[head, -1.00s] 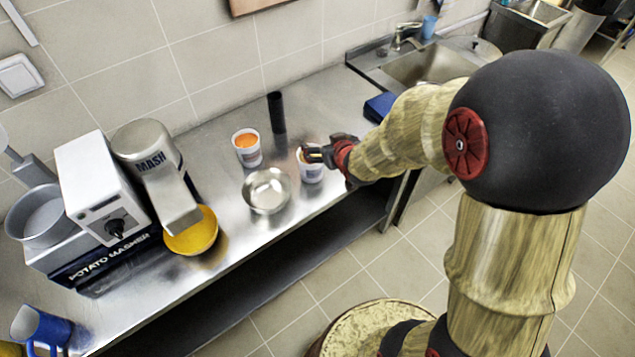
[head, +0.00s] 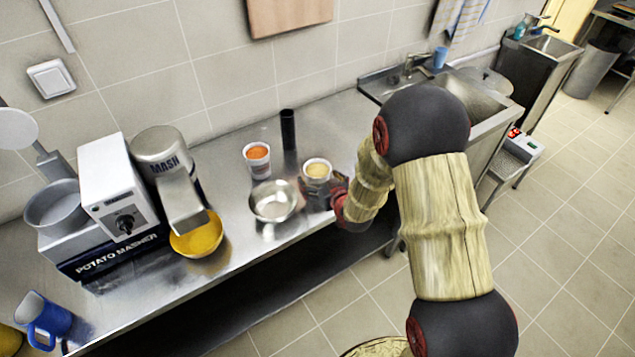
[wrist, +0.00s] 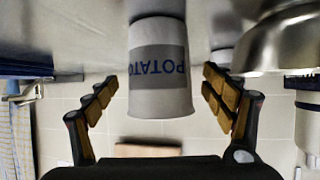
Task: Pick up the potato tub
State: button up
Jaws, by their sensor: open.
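The potato tub (wrist: 158,75) fills the middle of the wrist view, which is upside down; its grey band reads POTATO. In the head view the tub (head: 318,170) stands on the steel counter with a pale yellowish top. My gripper (wrist: 160,100) is open, with one finger on each side of the tub and a visible gap at each side. In the head view my gripper (head: 322,192) is low at the tub, partly hiding its lower part.
A steel bowl (head: 273,202) sits left of the tub. A second tub with orange contents (head: 257,160) and a black cylinder (head: 288,130) stand behind. The potato masher (head: 118,200) and a yellow bowl (head: 198,235) are farther left. The sink (head: 470,98) is at right.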

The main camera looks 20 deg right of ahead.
jog(key=shift+x, duration=1.1)
jog(key=c, duration=0.3)
jog(key=c, duration=1.4)
